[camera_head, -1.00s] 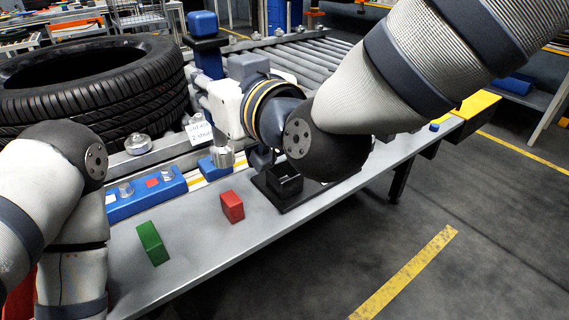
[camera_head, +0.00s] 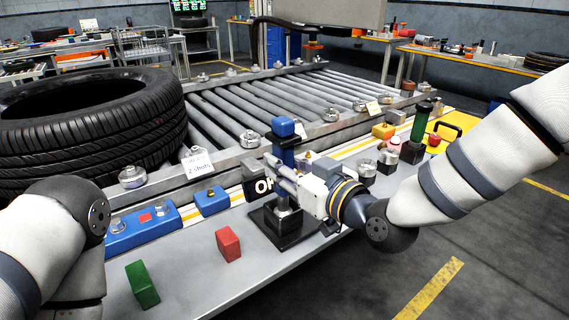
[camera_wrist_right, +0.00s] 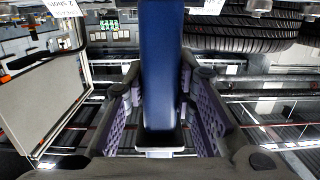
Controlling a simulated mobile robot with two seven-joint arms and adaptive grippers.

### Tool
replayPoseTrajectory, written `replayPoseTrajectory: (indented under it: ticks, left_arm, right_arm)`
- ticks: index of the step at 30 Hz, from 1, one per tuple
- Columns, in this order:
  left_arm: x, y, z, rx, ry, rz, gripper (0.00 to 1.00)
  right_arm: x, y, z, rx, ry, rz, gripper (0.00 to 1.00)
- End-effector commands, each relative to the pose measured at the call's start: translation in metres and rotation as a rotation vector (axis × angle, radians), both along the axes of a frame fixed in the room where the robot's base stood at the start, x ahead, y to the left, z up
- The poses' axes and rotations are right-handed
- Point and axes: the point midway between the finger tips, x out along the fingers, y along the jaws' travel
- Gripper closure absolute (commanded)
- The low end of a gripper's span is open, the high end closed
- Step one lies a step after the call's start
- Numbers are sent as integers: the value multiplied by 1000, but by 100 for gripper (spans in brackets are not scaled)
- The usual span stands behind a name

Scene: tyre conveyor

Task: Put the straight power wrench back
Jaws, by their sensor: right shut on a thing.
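The straight power wrench (camera_head: 284,127) has a blue body and a metal socket at its lower end. It stands about upright in my right gripper (camera_head: 283,173), which is shut around its body. In the right wrist view its blue body (camera_wrist_right: 162,75) lies between the purple-padded fingers. The socket end is at the black holder (camera_head: 270,218) on the bench's front strip. I cannot tell how far it sits inside the holder. My left arm shows at the lower left, but its gripper is out of view.
A red block (camera_head: 228,244) and a green block (camera_head: 142,284) lie left of the holder. A green tool (camera_head: 421,121) stands in another black holder to the right. A large tyre (camera_head: 95,120) lies on the roller conveyor (camera_head: 240,105) behind.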

Motion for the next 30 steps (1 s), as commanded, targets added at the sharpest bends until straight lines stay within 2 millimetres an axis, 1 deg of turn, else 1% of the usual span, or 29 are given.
replayPoseTrajectory:
  ticks: [6, 11, 12, 13, 14, 22, 24, 26, 30]
  left_arm:
    - [1, 0, 1, 0, -3, 0, 100]
    - [0, 0, 0, 0, -1, 0, 100]
    - [0, 0, 0, 0, -1, 0, 100]
    - [0, 0, 0, 0, -1, 0, 100]
    - [0, 0, 0, 0, -1, 0, 100]
    - [0, 0, 0, 0, -1, 0, 100]
    - [1, 0, 1, 0, -4, 0, 100]
    - [3, 0, 3, 0, -12, 0, 100]
    - [11, 0, 10, 0, -41, -1, 100]
  right_arm:
    - [1, 0, 5, 4, -14, -2, 100]
    - [1, 0, 1, 4, -14, -2, 100]
    - [0, 0, 0, 1, -9, -2, 67]
    - [0, 0, 0, 2, -10, -2, 60]
    - [0, 0, 0, 1, -9, -2, 56]
    - [0, 0, 0, 3, -9, -2, 56]
    - [0, 0, 5, 3, -11, -2, 56]
    - [-6, -5, 6, 2, -11, -3, 56]
    - [-32, -24, 11, 2, -13, -2, 56]
